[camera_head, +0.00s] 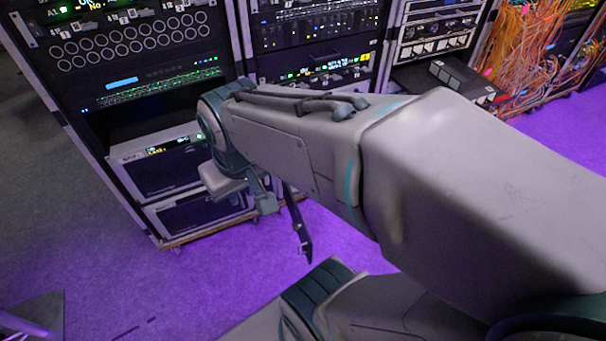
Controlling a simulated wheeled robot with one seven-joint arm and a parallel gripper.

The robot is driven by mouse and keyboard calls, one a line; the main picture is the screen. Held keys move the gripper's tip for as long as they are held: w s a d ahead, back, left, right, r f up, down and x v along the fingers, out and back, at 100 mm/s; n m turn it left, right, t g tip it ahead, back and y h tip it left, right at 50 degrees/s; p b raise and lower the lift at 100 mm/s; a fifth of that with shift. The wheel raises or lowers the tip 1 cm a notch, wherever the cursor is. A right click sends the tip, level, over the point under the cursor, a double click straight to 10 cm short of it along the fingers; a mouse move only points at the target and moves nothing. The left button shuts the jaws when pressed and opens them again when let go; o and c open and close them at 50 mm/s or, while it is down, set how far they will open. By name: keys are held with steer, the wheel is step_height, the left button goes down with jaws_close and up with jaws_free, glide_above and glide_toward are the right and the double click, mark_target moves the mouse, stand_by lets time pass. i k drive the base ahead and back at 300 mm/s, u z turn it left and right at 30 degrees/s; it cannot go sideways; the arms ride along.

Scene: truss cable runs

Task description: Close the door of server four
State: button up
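Two light-grey server units with dark front panels sit one above the other low in the left rack: an upper one (160,170) with a small lit display and a lower one (200,212). No number is readable on either, so I cannot tell which is server four. A thin dark panel (301,228) stands out beside the lower unit, seen nearly edge-on; it may be an open door, its hinge side hidden by my arm. My gripper (248,196) is in front of the right ends of these units. Its fingers are partly hidden and their opening is unclear.
The left rack (150,45) stands on a wooden base. A middle rack (310,40) and a right rack (435,40) stand beside it. Loose orange cables (530,50) hang at the far right. The purple-lit carpet (215,270) is clear in front of the left rack.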

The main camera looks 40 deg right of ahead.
mark_target(305, 239)
steer(key=z, duration=0.9)
steer(key=i, duration=0.5)
steer(key=k, duration=1)
steer(key=z, duration=0.95)
steer(key=i, duration=0.8)
steer(key=u, duration=0.9)
